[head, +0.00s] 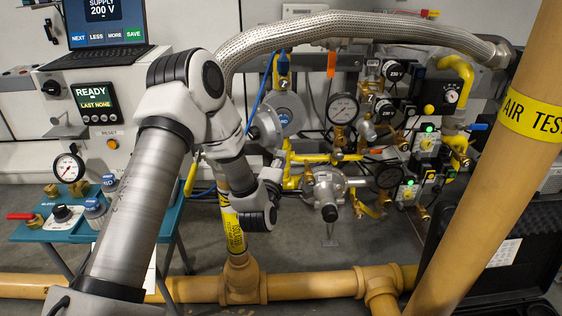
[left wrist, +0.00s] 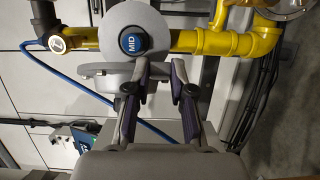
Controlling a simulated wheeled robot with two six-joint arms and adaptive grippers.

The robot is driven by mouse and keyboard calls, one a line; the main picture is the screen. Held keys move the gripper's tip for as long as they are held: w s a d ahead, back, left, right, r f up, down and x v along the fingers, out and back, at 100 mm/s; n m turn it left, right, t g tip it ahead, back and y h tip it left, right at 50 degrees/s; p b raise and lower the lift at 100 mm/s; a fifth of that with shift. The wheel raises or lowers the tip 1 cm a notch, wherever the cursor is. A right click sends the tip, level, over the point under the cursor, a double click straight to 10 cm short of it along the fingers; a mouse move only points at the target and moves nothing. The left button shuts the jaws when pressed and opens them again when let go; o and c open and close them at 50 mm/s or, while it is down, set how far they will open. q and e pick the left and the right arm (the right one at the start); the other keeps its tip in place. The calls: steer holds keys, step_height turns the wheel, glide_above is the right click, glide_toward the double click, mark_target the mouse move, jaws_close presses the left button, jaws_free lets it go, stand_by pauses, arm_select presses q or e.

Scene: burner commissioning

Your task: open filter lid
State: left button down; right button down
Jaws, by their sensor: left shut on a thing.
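The filter is a round grey housing with a blue MID cap (left wrist: 132,43), on the yellow pipe in the left wrist view. In the head view it shows as a grey round body (head: 287,113) just right of my left arm. The grey lid (left wrist: 100,70) is seen nearly edge-on below the cap in the left wrist view. My left gripper (left wrist: 161,68) has its two fingers on either side of a grey part at the lid's right end; the fingertips partly hide the contact.
A corrugated metal hose (head: 350,24) arches above the gas train. A pressure gauge (head: 343,108), a regulator (head: 328,187) and yellow pipes crowd the right. A teal table (head: 60,230) with gauge and valves stands left.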

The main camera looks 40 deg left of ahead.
arm_select(q)
steer(key=shift+r, duration=0.1)
steer(key=c, duration=1)
jaws_free()
steer(key=shift+a, duration=0.1)
steer(key=v, duration=1.2)
